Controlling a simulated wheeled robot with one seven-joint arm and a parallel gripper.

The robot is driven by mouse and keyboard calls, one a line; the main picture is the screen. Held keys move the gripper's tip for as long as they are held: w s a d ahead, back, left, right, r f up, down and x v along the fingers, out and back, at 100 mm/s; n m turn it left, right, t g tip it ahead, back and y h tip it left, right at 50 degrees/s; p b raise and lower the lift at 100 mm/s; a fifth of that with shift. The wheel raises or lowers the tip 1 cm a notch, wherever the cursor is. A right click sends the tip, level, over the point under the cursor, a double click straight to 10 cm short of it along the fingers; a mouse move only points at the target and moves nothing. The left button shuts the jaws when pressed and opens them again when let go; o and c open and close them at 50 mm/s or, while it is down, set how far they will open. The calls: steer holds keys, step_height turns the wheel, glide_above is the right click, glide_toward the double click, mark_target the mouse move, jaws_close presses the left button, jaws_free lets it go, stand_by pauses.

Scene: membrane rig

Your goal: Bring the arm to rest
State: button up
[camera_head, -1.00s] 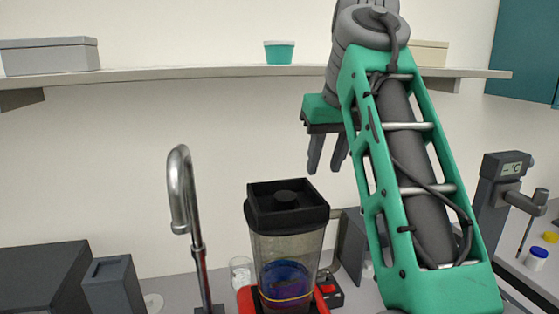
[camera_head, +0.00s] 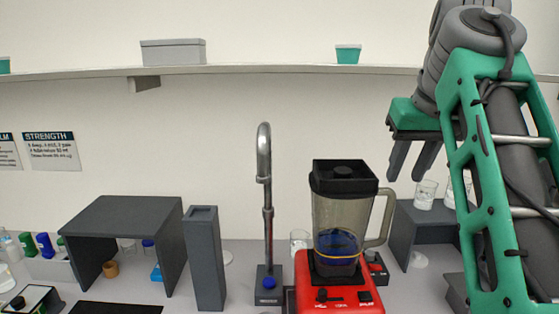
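My gripper (camera_head: 412,178) is at the right, in front of the wall and below the shelf line. Its two dark fingers point down with a gap between them, and nothing shows in the gap. My green and grey arm (camera_head: 490,150) rises along the right edge and folds over at the top.
A red-based blender with blue contents stands on the counter, beside a tall metal spout (camera_head: 265,190). A grey stand with glasses (camera_head: 425,193) is behind my arm. A dark bench (camera_head: 125,225) and grey block (camera_head: 204,255) stand left. A shelf (camera_head: 240,70) runs above.

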steer(key=s+a+f, duration=0.2)
steer(key=s+f, duration=0.1)
steer(key=f, duration=0.9)
steer(key=s+a+f, duration=0.2)
steer(key=s+f, duration=0.2)
steer(key=f, duration=0.8)
steer(key=s+a+f, duration=0.2)
steer(key=s+f, duration=0.1)
steer(key=f, duration=0.8)
steer(key=shift+s+a+f, duration=0.2)
steer(key=shift+a+f, duration=0.2)
